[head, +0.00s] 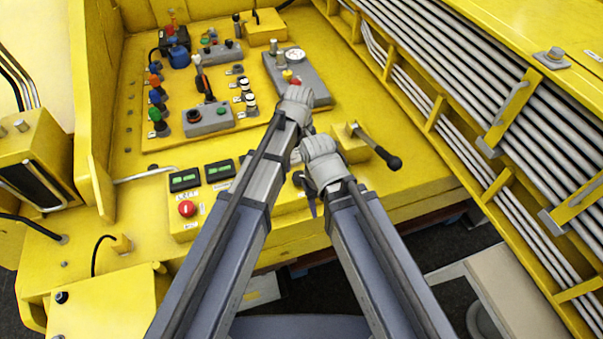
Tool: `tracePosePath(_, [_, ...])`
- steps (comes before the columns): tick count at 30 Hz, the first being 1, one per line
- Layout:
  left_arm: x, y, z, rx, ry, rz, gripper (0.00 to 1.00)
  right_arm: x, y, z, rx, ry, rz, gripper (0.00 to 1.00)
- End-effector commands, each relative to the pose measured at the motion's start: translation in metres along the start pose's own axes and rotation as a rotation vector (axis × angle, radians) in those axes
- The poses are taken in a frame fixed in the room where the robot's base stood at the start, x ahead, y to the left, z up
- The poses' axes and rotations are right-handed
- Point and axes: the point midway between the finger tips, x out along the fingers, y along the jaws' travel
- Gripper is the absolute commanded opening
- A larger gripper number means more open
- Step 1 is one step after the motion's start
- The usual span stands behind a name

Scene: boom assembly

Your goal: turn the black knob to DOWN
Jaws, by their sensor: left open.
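Several black controls sit on the yellow console (150,80), and no DOWN label is readable, so I cannot tell which is the task's black knob. One small dark knob (238,69) is on the panel left of my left gripper. My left gripper (297,95) is open, over the near end of a grey box (312,76) with a round dial; its fingers are hard to make out. My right gripper (318,146) is just nearer, beside the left arm, above the console's front part. Its jaws are not clear. Both grippers hide some of the panel beneath them.
A lever with a black end (394,162) sticks out right of my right gripper. A red button (187,208) and dark displays (184,180) are at the front left. A column of coloured knobs (155,95) stands further left. Silver pipes (470,80) run along the right.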

Motion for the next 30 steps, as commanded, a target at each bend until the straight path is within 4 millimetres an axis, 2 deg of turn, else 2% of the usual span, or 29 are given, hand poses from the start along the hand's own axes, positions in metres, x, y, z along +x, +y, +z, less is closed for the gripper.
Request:
tracePosePath(18, [0.071, 0.0, 0.0, 0.002, 0.0, 0.0, 0.91, 0.07, -0.006, -0.004, -0.012, 0.0, 0.002, 0.5])
tracePosePath(29, [0.073, 0.0, 0.0, 0.002, 0.0, 0.0, 0.91, 0.073, -0.006, -0.004, -0.012, 0.0, 0.002, 0.5])
tracePosePath(30, [0.073, 0.0, 0.0, 0.002, 0.0, 0.0, 0.89, 0.073, -0.006, -0.004, -0.012, 0.0, 0.002, 0.5])
